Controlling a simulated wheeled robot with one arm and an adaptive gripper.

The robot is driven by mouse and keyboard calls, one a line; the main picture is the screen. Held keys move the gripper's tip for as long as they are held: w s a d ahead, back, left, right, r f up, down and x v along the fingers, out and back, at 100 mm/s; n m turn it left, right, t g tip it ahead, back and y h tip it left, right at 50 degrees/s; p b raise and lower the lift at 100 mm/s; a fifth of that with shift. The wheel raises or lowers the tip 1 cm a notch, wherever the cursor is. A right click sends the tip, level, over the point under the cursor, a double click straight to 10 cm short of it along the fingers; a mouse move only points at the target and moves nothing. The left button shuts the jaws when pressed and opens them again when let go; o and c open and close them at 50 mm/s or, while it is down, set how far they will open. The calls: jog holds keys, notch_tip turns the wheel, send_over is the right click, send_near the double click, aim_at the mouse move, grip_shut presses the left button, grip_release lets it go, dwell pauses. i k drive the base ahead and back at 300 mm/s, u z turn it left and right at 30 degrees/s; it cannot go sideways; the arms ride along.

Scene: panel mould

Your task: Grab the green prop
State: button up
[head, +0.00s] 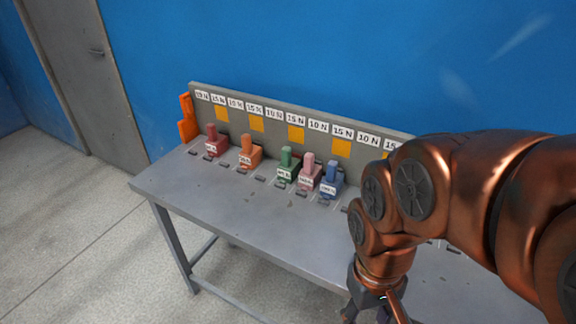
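The green prop (287,164) stands upright on the grey table, with a white label on its front. It is the middle one of a row of coloured props, between the orange one and the pink one. My gripper (368,312) shows only in part at the bottom edge, right of centre. It hangs low at the table's front side, well apart from the green prop. Its fingertips are cut off by the frame, so its opening cannot be seen.
A red prop (216,141), an orange prop (249,152), a pink prop (308,173) and a blue prop (331,180) share the row. The pink one is close beside the green. A labelled back panel (270,123) rises behind. The table (217,193) front is clear.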

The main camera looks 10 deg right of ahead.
aim_at(289, 168)
jog(key=u, duration=1.95)
jog(key=i, duration=3.15)
jog(key=z, duration=3.25)
jog(key=i, duration=0.5)
